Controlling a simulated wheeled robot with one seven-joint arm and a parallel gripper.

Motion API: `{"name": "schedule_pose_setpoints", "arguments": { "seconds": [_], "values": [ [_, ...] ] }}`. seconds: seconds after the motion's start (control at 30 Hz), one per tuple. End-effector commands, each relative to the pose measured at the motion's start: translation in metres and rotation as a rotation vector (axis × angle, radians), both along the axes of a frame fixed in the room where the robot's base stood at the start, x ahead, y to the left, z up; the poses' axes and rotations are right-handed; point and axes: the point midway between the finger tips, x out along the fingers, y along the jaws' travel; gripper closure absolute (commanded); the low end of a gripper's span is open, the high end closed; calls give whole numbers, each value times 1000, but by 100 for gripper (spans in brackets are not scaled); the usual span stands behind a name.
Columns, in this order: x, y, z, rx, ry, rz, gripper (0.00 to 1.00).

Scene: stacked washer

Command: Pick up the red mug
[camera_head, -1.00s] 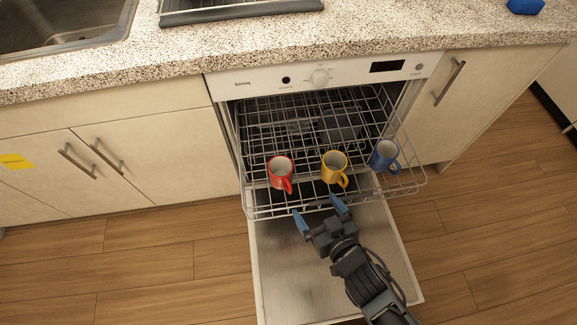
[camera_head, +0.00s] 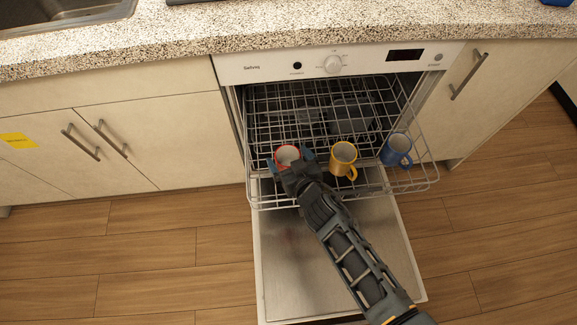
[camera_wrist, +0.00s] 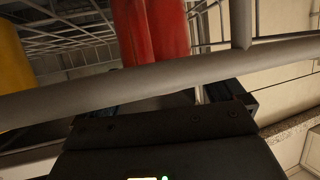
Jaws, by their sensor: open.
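The red mug (camera_head: 288,152) stands in the pulled-out upper rack of the dishwasher, at the left of a row of three mugs. My gripper (camera_head: 289,162) is open at the mug's near side, with one blue fingertip on each side of it in the head view. The gripper and arm hide the mug's lower part and handle. In the wrist view the red mug (camera_wrist: 150,30) fills the top middle, behind a thick grey rack wire (camera_wrist: 130,83). I cannot tell whether the fingers touch it.
A yellow mug (camera_head: 343,153) stands close to the right of the red mug, and a blue mug (camera_head: 397,148) stands farther right. The wire rack (camera_head: 425,181) surrounds them. The dishwasher door (camera_head: 275,265) hangs open below. The speckled counter (camera_head: 330,28) lies above.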

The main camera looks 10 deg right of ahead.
Motion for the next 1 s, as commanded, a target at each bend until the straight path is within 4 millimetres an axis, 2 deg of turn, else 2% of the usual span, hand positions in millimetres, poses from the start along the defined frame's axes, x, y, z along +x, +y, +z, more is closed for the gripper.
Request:
{"name": "schedule_pose_setpoints", "arguments": {
  "seconds": [0.1, 0.33, 1.0],
  "values": [
    [6, 2, -3, 0, 0, 0, 4],
    [6, 2, -2, 0, 1, 0, 6],
    [5, 2, -2, 0, 1, 0, 70]
  ]
}}
